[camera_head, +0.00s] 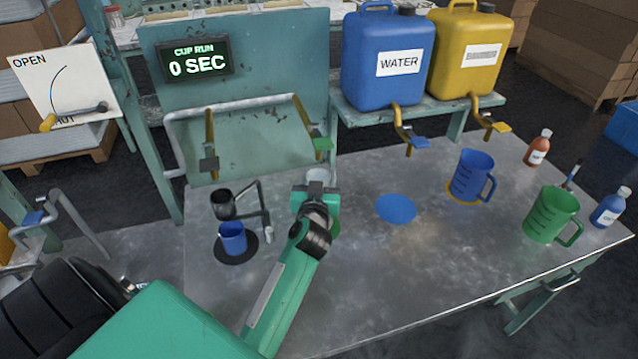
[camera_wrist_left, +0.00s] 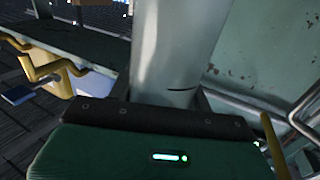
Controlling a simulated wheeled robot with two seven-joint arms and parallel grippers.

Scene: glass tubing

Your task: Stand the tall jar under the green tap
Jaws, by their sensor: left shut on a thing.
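My left gripper (camera_head: 318,189) is shut on a pale, see-through cylinder, which looks like the tall jar (camera_head: 319,175). In the head view only its top shows, beyond the gripper and below the green tap (camera_head: 322,143); the gripper and arm hide its lower part. In the left wrist view the jar (camera_wrist_left: 178,45) rises between the jaws (camera_wrist_left: 165,98). I cannot tell whether its base touches the table. A green patch (camera_head: 335,224) on the table shows partly beside my arm. My right gripper is not in view.
A black stand (camera_head: 246,212) and a small blue cup (camera_head: 232,237) on a dark disc are just left of my gripper. A blue disc (camera_head: 396,208) lies bare to the right. A blue jug (camera_head: 470,177) and green jug (camera_head: 551,215) stand farther right. The front-middle table is clear.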

